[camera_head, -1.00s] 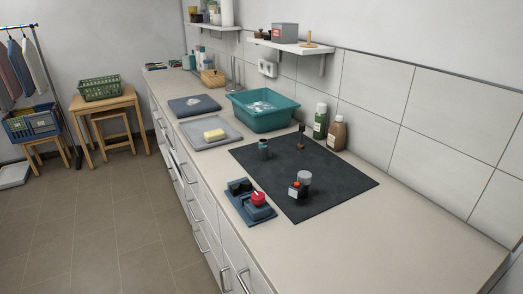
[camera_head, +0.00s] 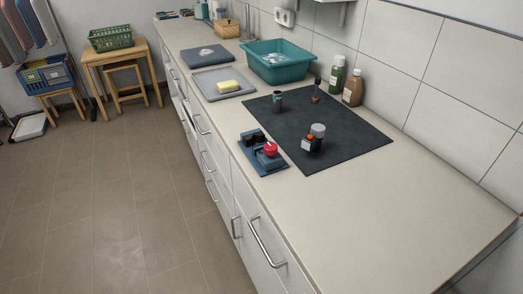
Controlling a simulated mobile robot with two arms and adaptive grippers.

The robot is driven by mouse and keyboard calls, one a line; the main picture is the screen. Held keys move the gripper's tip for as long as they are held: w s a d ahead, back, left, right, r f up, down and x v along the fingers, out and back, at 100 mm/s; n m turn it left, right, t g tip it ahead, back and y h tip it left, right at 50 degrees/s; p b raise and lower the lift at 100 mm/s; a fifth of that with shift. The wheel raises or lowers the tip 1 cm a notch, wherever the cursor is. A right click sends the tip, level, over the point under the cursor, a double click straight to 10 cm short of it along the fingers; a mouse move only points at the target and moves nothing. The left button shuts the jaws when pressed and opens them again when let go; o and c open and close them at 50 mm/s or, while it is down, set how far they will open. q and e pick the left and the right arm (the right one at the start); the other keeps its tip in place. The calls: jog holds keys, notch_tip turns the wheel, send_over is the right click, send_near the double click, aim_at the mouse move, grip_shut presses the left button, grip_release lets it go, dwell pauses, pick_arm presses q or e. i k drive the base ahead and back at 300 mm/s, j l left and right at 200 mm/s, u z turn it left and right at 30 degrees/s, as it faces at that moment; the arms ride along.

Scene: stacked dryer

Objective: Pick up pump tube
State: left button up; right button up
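On the dark mat (camera_head: 359,142) on the counter stand several small parts. A slim dark upright piece with a brownish lower part (camera_head: 316,93) is near the mat's back edge. A short dark cylinder with a greenish top (camera_head: 277,102) stands at its left. A grey cylinder (camera_head: 318,130) stands near the front, close to a small dark block with orange and white marks (camera_head: 309,145). I cannot tell which of these is the pump tube. Neither of my grippers is in view.
A blue tray (camera_head: 277,164) with dark parts and a red knob (camera_head: 271,149) sits at the mat's front left. A grey tray (camera_head: 207,88) with a yellow block, a teal tub (camera_head: 283,69) and two bottles (camera_head: 352,88) stand farther back. The near right counter (camera_head: 400,210) is clear.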

aim_at(277, 102)
jog(key=z, duration=0.4)
jog(key=i+j+z, duration=0.1)
jog(key=j+z, duration=0.2)
jog(key=z, duration=0.15)
jog(key=j+z, duration=0.7)
jog(key=z, duration=0.15)
jog(key=j+z, duration=0.45)
jog(key=l, duration=0.1)
